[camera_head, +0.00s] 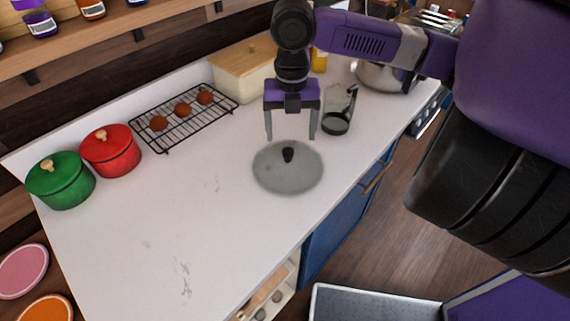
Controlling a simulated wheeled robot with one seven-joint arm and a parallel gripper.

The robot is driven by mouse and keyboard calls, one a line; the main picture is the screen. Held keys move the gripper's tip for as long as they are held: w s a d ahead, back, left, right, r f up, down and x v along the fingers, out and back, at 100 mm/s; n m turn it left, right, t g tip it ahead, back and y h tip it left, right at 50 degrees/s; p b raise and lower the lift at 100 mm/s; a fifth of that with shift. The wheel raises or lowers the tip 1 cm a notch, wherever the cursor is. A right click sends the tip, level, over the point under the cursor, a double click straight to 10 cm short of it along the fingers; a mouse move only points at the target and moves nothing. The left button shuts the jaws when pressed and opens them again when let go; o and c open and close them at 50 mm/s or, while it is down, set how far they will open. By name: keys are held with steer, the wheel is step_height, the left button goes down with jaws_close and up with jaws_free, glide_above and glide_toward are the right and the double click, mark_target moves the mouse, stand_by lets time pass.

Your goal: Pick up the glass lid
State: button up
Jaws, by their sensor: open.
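The glass lid (268,176) lies flat on the white counter. It is a grey, see-through disc with a small black knob (288,154) standing up at its middle. My gripper (291,139) points down above the lid's far side. Its two grey fingers are open, with nothing held between them. In the picture the fingertips sit a little higher than the knob, on either side of it. I cannot tell the exact height of the fingertips over the lid.
A dark glass jug (338,112) stands close to the right of my gripper. A black rack (170,126) with brown round items, a red pot (112,156) and a green pot (62,184) are at left. A lidded box (232,82) stands behind. The counter's (150,240) near left is clear.

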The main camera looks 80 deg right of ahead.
mark_target(288, 151)
steer(key=f, duration=0.2)
steer(key=f+p, duration=0.1)
steer(key=f, duration=0.4)
steer(key=shift+w+a+f, duration=0.2)
steer(key=shift+w+a, duration=0.05)
steer(key=shift+c, duration=0.2)
steer(key=shift+f, duration=0.1)
jaws_close()
